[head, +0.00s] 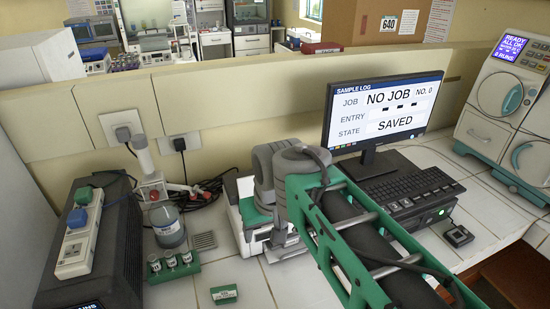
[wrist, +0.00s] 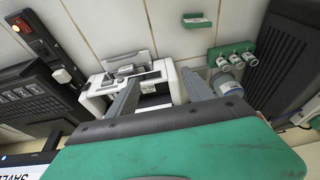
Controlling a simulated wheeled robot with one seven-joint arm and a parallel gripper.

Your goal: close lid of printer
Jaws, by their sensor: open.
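The printer is a small white and grey machine (wrist: 92,105) on the tiled bench in the wrist view. Its top shows grey parts and a dark slot; I cannot tell clearly how far its lid stands up. In the head view the printer (head: 231,191) is mostly hidden behind my arm. My gripper (wrist: 158,84) is open, and its two grey fingers reach over the printer's right part in the wrist view. I cannot tell whether a finger touches the printer.
A monitor (head: 386,112) and keyboard (head: 412,187) stand right of my arm. A green vial rack (head: 173,267), a bottle (head: 167,225) and a small green block (head: 224,294) are to the left. A dark box (head: 110,255) carries a power strip (head: 79,236).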

